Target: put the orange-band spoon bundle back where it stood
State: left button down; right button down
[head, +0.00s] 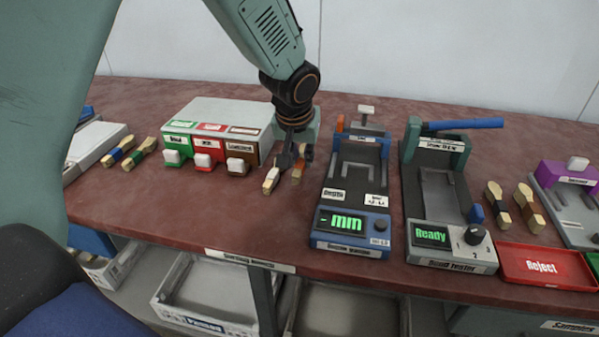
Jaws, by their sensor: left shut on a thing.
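My left gripper (296,157) reaches down from the top to the bench, just right of the box with coloured fronts. It is shut on a spoon bundle (298,172) with an orange-brown part showing, which looks like the orange-band bundle. The fingers hide much of it, and I cannot tell whether it touches the bench. Another pale wooden spoon bundle (271,181) is close beside it on the left, its upper part near the left finger. My right gripper is not in view.
The blue gauge (349,222) reading "mm" stands close on the right, with the green "Ready" tester (452,250) beyond. The box with green, red and brown fronts (237,112) is on the left. Blue-band (117,150) and green-band (139,154) bundles lie further left. Bench front is clear.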

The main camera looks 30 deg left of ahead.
aim_at(300, 162)
pick_arm(q)
notch_tip(300, 162, down, 4)
jog(key=shift+s+r+b, duration=0.1)
jog(key=shift+r+b, duration=0.1)
jog(key=shift+b, duration=0.4)
jog(key=shift+f, duration=0.1)
jog(key=c, duration=1.3)
grip_release()
jog(key=shift+r, duration=0.35)
jog(key=p+v, duration=0.3)
jog(key=v, duration=0.9)
jog(key=shift+f+p, duration=0.1)
jog(key=shift+p, duration=0.3)
